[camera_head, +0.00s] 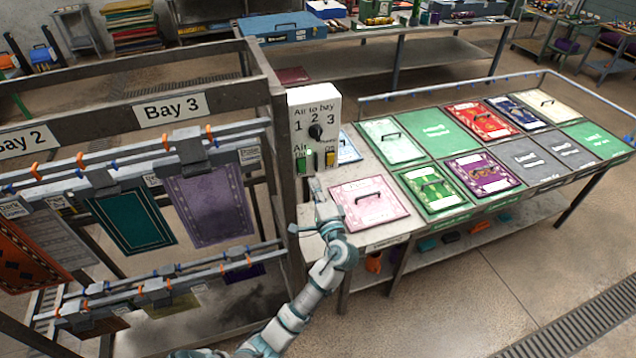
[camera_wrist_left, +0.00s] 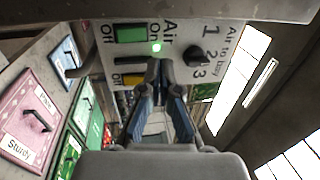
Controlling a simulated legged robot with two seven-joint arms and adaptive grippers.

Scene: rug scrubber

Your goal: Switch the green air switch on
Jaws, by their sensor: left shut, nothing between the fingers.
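My left gripper (camera_head: 312,182) is just below the green switch. Its fingertips (camera_wrist_left: 162,66) are shut and empty near the light; contact with the box cannot be told. My right gripper is not in view.
The black bay dial (camera_head: 316,132) is above the switches on the box. The rack (camera_head: 283,200) with hanging rugs stands close at the left. A table with several coloured sample boards, including a pink one (camera_head: 369,203), extends right. Open floor lies in front.

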